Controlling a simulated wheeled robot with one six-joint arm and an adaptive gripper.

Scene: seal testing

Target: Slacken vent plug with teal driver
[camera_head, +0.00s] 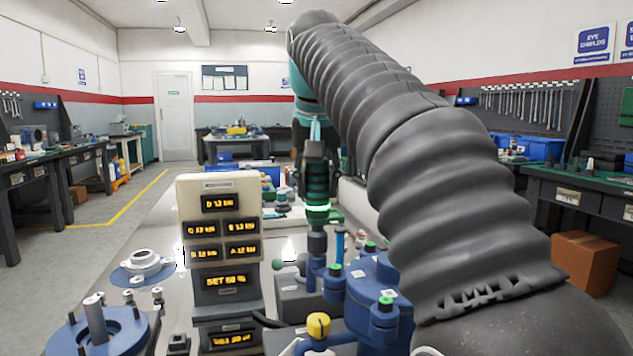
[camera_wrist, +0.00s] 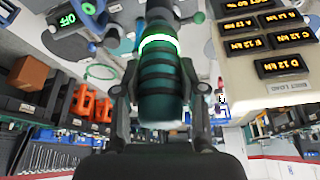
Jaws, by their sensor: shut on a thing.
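The teal driver (camera_head: 317,188) stands upright in my gripper (camera_head: 318,160), with a lit green ring below its handle and a dark nose pointing down. In the wrist view my gripper (camera_wrist: 160,105) has a finger on each side of the driver's teal body (camera_wrist: 160,75). The driver's lower end is over or in front of the blue fixture (camera_head: 375,295), which carries several green-topped fittings and a yellow knob (camera_head: 318,325). I cannot tell which fitting is the vent plug, or whether the driver touches one.
A beige load display (camera_head: 220,215) stands close left of the driver. A blue flanged part (camera_head: 98,330) and a pale flange (camera_head: 142,264) sit farther left on the bench. My grey arm covers much of the right side. Tool benches line both walls.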

